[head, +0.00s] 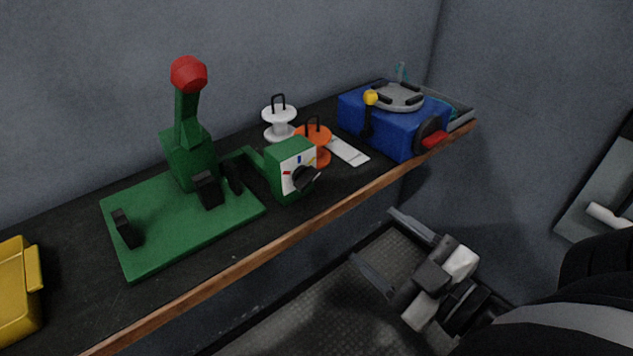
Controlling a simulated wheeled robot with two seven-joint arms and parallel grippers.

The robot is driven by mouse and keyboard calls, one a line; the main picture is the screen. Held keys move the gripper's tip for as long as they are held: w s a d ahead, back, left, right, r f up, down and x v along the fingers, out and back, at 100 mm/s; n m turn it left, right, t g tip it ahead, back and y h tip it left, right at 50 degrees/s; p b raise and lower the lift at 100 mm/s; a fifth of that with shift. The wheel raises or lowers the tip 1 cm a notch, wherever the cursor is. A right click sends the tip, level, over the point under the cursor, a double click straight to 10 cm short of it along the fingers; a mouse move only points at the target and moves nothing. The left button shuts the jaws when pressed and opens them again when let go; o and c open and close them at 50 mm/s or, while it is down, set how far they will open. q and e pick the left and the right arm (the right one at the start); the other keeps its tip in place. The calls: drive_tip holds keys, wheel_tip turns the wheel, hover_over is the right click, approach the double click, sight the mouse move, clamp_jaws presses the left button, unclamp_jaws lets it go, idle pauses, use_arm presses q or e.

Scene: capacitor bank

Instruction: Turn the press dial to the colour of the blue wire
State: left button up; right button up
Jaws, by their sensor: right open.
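The green press (188,158) stands on a green base plate at the left of the bench, its lever topped by a red knob (188,74). A green box joined to it has a white dial face (297,163) with small coloured marks; a blue mark shows near the top. The black press dial (304,180) sits on this face; which mark it points at I cannot tell. No blue wire can be made out. My right gripper (376,237) is open and empty, below and right of the dial, off the bench's front edge. My left gripper is not in view.
A white spool (279,115), an orange spool (315,136) and a white strip (347,151) lie behind the dial box. A blue machine (400,136) and a grey tray (461,117) stand at the right end. A yellow bin (17,300) is at left. The bench's wooden front edge (270,240) lies between dial and gripper.

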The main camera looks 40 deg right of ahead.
drive_tip(key=b, duration=0.4)
approach(310, 183)
drive_tip(key=w, duration=0.6)
drive_tip(key=w+p, duration=0.1)
drive_tip(key=shift+w+a+r, duration=0.15)
drive_tip(key=shift+w+a, duration=0.15)
drive_tip(key=shift+w, duration=0.4)
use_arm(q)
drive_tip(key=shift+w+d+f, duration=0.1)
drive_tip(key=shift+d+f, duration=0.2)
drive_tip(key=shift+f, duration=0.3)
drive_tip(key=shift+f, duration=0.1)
use_arm(e)
drive_tip(key=c, duration=0.8)
drive_tip(key=shift+c, duration=0.9)
